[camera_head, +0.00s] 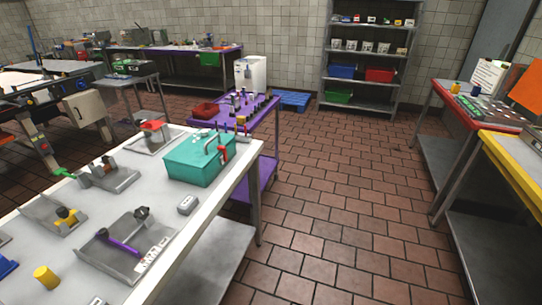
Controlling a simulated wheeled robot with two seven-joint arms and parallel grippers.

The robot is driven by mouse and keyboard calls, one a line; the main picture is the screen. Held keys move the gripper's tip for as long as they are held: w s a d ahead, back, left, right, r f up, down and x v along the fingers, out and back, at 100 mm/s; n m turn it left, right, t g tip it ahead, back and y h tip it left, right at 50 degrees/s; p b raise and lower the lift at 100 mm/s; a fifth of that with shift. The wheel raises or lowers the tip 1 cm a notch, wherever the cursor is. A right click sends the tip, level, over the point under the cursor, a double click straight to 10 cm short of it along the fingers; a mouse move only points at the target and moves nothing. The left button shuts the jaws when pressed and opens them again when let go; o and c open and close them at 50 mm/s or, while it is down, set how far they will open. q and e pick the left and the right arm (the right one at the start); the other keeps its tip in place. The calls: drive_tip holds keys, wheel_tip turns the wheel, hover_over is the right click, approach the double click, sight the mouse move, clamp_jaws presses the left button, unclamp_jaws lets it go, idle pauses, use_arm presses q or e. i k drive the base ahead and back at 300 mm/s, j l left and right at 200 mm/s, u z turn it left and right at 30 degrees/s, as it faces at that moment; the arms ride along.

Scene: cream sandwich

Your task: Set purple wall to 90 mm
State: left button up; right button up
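A thin purple bar (118,243), which looks like the purple wall, lies across a grey metal fixture plate (132,262) on the near white-topped table at the left. A dark knob (141,213) stands at the plate's far edge. A white strip with dark marks (153,254) runs along the plate's right side; its markings are too small to read, so I cannot tell the wall's setting. Neither of my grippers shows in the head view.
The same table (205,232) holds a teal box (200,158) with a red clamp, a small grey block (187,205), a yellow cylinder (46,277) and a fixture with a yellow knob (66,216). Brick-tiled floor (325,215) lies open between this table and the right-hand tables.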

sight(103, 234)
drive_tip(key=j+u, duration=0.1)
drive_tip(key=u, duration=0.85)
drive_tip(key=i+u, duration=0.1)
drive_tip(key=u, duration=0.4)
drive_tip(key=l+z, duration=0.4)
drive_tip(key=k+j, duration=0.05)
drive_tip(key=j, duration=0.05)
